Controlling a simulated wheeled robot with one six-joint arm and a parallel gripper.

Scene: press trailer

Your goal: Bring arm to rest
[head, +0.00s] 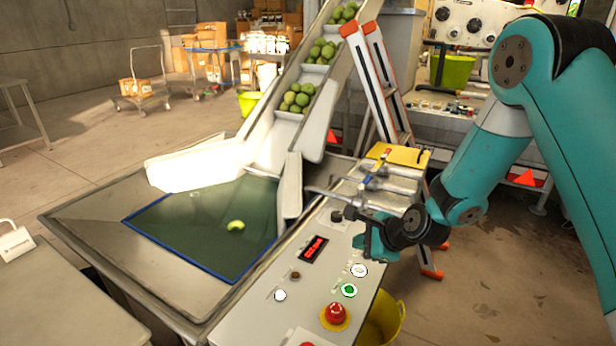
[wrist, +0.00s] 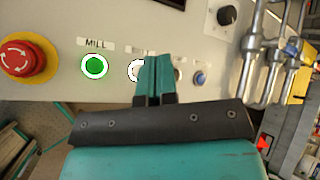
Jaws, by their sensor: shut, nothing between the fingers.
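My teal arm reaches in from the right in the head view. My gripper (head: 368,243) hangs just above the control panel (head: 250,322), at its right edge. In the wrist view my gripper (wrist: 153,60) has its two teal fingers together with nothing between them. They cover part of a white button (wrist: 134,71) and its label. The green MILL button (wrist: 95,67) is lit and lies left of the fingers; it also shows in the head view (head: 348,290). Whether the fingertips touch the panel I cannot tell.
A red emergency stop (head: 335,313) stands on the panel. Metal levers (wrist: 268,65) rise at the right in the wrist view. A conveyor (head: 325,77) carries green fruit beside an orange-edged ladder (head: 383,85). A yellow bucket (head: 384,322) stands below the panel. Floor at right is open.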

